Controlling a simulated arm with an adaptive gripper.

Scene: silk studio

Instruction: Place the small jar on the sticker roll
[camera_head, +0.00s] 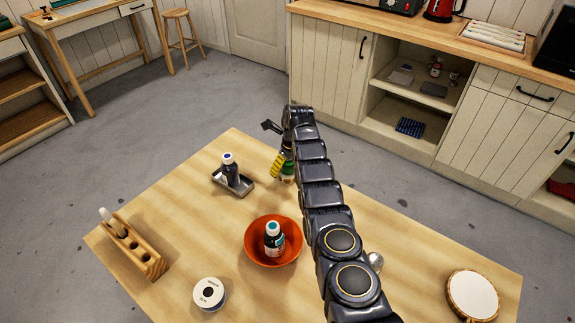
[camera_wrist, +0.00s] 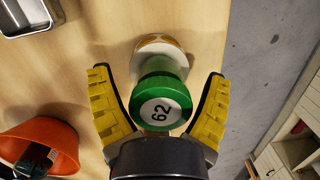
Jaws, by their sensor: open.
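A small jar (camera_wrist: 160,100) with a green lid marked 62 stands between my gripper's yellow fingers in the wrist view. My gripper (camera_wrist: 157,75) is open, with a finger on either side of the jar and visible gaps. In the head view, my gripper (camera_head: 277,163) is at the table's far side, and the green jar (camera_head: 288,172) is partly hidden by it. A pale round part with a tan rim (camera_wrist: 158,45) shows beyond the lid; I cannot tell if it is the jar's base or a separate thing. A white roll (camera_head: 203,300) with a dark centre, seemingly the sticker roll, lies at the table's near left.
An orange bowl (camera_head: 254,254) holds a teal-capped bottle (camera_head: 273,238). A metal tray (camera_head: 246,188) holds a dark bottle (camera_head: 231,172). A wooden rack (camera_head: 152,264) stands at the left, and a round wood-rimmed disc (camera_head: 473,295) lies at the right.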

